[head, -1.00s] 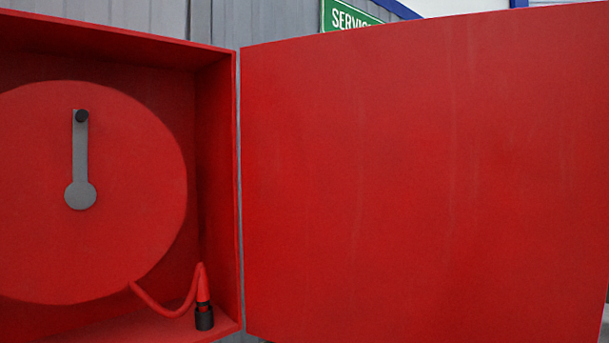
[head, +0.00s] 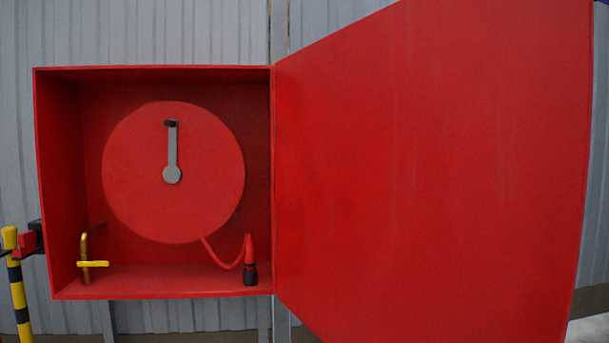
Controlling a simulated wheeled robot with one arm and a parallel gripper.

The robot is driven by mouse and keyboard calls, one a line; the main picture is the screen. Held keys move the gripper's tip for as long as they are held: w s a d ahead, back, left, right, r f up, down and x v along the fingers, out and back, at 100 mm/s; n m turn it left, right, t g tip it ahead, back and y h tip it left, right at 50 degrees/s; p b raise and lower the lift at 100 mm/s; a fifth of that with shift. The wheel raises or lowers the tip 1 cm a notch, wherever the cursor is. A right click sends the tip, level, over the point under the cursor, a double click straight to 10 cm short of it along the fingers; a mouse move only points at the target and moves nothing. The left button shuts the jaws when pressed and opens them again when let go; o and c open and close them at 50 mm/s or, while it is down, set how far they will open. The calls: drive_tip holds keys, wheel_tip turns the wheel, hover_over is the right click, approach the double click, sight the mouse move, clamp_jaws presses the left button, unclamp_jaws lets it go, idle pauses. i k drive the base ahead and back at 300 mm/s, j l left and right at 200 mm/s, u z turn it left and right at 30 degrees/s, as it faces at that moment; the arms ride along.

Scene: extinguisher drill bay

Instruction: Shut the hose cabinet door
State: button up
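The red hose cabinet (head: 62,180) is fixed to a grey ribbed wall, left of centre in the head view. Its red door (head: 430,170) stands wide open, hinged on the cabinet's right edge and swung out to the right and toward me. Inside are a round red hose reel (head: 200,195) with a grey crank (head: 172,150), a short red hose with a black-tipped nozzle (head: 250,272), and a brass valve with a yellow handle (head: 93,264). My gripper is not in view.
A yellow and black striped post (head: 17,285) stands at the lower left, with a red and black fitting (head: 30,240) beside it. The space in front of the cabinet opening looks clear. The door fills most of the right half.

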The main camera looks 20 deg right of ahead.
sight(432, 156)
drive_tip(key=k+l+u, duration=0.25)
drive_tip(key=l, duration=0.2)
drive_tip(key=k+l+u, duration=0.2)
drive_tip(key=l, duration=0.2)
drive_tip(key=k+l+u, duration=0.1)
drive_tip(key=l+u, duration=0.15)
drive_tip(key=l, duration=0.15)
drive_tip(key=l+u, duration=0.4)
drive_tip(key=l, duration=1.15)
